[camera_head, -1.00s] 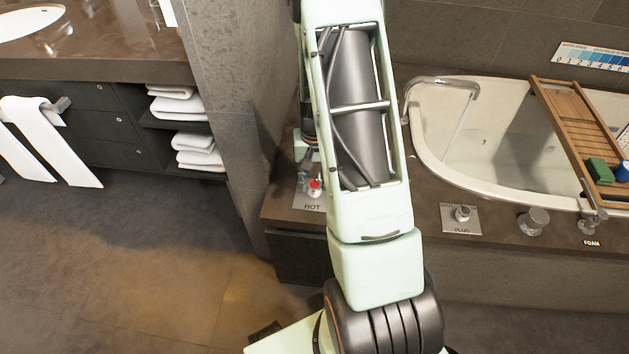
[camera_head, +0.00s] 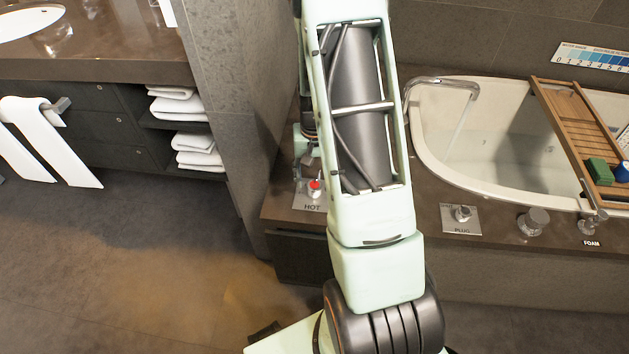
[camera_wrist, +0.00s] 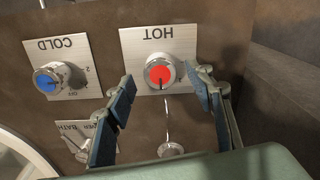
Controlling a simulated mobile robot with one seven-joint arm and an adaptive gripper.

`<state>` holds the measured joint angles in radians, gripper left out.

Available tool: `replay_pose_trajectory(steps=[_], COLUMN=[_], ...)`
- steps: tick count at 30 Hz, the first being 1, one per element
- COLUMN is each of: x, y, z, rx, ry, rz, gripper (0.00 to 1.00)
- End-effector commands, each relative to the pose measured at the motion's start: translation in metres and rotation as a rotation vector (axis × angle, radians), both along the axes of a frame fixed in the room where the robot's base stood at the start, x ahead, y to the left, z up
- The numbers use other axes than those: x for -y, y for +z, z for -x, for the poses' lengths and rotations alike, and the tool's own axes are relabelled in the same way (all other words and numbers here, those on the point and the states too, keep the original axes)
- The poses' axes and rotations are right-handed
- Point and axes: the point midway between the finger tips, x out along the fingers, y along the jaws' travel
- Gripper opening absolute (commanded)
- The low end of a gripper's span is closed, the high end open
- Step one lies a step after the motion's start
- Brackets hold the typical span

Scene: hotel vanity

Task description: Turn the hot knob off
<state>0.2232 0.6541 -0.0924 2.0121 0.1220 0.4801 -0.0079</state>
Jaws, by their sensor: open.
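The hot knob (camera_wrist: 159,73) is a metal knob with a red cap on a silver plate marked HOT. It shows upside down in the wrist view, and the dark line on its cap points down in the picture. In the head view the red-capped hot knob (camera_head: 315,187) sits on the tub ledge, beside my forearm. My gripper (camera_wrist: 165,90) is open, with one blue-padded finger on each side of the hot knob and a gap on both sides. In the head view most of my gripper is hidden behind my arm.
The cold knob (camera_wrist: 48,82), with a blue cap, is left of the hot plate in the wrist view. A lever plate (camera_wrist: 82,138) lies near the left finger. The bathtub (camera_head: 450,165) with a running faucet (camera_head: 440,82) is at right, beside the plug knob (camera_head: 462,213).

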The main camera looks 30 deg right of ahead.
Motion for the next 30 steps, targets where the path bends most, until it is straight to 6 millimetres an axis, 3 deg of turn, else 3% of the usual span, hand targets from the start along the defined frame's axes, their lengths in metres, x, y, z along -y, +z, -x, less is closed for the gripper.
replay_pose_trajectory(steps=[9, 15, 21, 30], x=[0.000, 0.000, 0.000, 0.000], y=[0.064, 0.093, 0.103, 0.103], z=[-0.001, 0.000, 0.000, 0.000], rx=[0.005, 0.002, 0.000, -0.001], ry=[0.000, 0.000, 0.000, 0.000], rz=[0.002, 0.001, 0.000, 0.000], gripper=[0.49, 0.49, 0.49, 0.49])
